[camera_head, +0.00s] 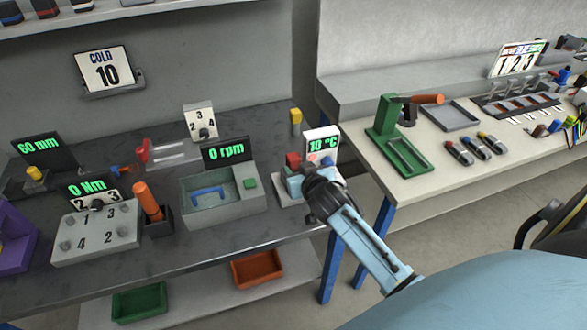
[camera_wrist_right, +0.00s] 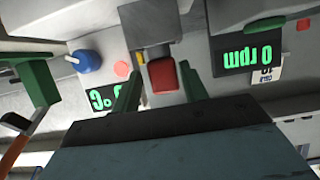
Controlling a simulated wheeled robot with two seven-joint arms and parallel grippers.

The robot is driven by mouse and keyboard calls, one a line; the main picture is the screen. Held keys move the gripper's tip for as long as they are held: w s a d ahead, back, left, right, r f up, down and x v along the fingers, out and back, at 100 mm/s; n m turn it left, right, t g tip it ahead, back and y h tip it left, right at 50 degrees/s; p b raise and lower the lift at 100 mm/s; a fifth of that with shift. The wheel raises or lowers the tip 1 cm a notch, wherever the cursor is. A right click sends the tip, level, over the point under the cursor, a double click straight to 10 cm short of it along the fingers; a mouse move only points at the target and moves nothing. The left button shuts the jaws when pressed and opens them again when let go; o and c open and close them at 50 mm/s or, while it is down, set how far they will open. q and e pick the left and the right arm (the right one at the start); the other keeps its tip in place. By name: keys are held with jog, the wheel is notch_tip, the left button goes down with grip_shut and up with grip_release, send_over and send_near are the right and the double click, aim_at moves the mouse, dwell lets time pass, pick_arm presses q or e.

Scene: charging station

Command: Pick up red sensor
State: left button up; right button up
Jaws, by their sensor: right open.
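The red sensor, a small red block (camera_head: 292,159), sits at the left of the "10 °C" station on the dark bench. In the right wrist view the red block (camera_wrist_right: 163,76) lies between the two finger tips, with a grey block beyond it. My right gripper (camera_wrist_right: 160,88) is open, with one finger on each side of the block; whether either touches it I cannot tell. In the head view the right gripper (camera_head: 305,190) is over the front of that station and hides part of it. My left gripper is not in view.
The "10 °C" display (camera_head: 322,142) stands close behind the right gripper. A blue knob (camera_wrist_right: 87,61) and a red button (camera_wrist_right: 122,68) are beside the block. The "0 rpm" basin (camera_head: 222,200) is to the left. A pale bench (camera_head: 430,185) with a green press (camera_head: 400,140) is to the right.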

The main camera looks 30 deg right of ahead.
jog(key=shift+r+b+x, duration=0.15)
jog(key=shift+x, duration=1.2)
jog(key=shift+r+b+x, duration=0.15)
jog(key=shift+x, duration=1.2)
jog(key=shift+w+a, duration=0.1)
jog(key=shift+w, duration=0.05)
jog(key=c, duration=0.8)
